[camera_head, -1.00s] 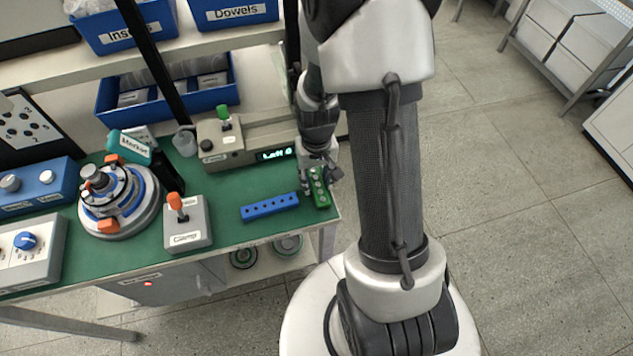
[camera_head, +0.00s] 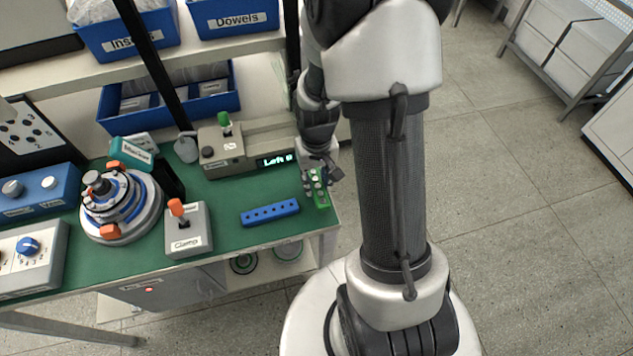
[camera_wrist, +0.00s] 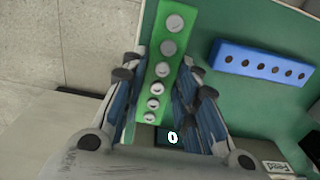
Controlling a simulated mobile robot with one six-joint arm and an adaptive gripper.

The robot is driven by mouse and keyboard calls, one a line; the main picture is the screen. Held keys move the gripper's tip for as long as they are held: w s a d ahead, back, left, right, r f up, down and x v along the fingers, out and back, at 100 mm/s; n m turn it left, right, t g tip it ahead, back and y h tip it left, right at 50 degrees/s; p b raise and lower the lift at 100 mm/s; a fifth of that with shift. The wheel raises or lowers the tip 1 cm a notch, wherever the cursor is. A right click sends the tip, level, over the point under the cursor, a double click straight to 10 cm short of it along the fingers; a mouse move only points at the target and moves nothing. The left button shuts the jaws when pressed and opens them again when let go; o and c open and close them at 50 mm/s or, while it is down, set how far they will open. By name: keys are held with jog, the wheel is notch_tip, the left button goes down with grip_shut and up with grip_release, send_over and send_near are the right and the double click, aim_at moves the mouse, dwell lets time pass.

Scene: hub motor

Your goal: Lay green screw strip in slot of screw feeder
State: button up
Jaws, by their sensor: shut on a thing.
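The green screw strip (camera_head: 320,188) is in my gripper (camera_head: 319,179) at the right end of the table. In the wrist view the strip (camera_wrist: 165,62), with several silver screw heads in a row, runs lengthwise between the two fingers of my gripper (camera_wrist: 158,95). The beige screw feeder (camera_head: 222,163) stands at the back of the table, with a green-capped lever and a display reading "Left 0". The strip is in front of the feeder's right end and apart from it. My arm hides that end, and the slot cannot be made out.
A blue strip with holes (camera_head: 270,212) lies left of the green strip. The orange-levered clamp box (camera_head: 188,238) and the round motor fixture (camera_head: 122,208) stand further left. The green table top (camera_head: 240,195) is clear between the blue strip and the feeder.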

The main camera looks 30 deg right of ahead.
aim_at(316, 182)
notch_tip(316, 182, up, 16)
jog(key=r+p, duration=0.1)
jog(key=p, duration=0.4)
jog(key=w+a+f+n, duration=0.1)
jog(key=w+a+f, duration=0.1)
jog(key=a, duration=0.3)
jog(key=w+a+f+n, duration=0.2)
jog(key=w+a+f, duration=0.1)
jog(key=a, duration=0.3)
jog(key=shift+w+f+b, duration=0.25)
jog(key=shift+f+b, duration=0.2)
jog(key=shift+f, duration=0.3)
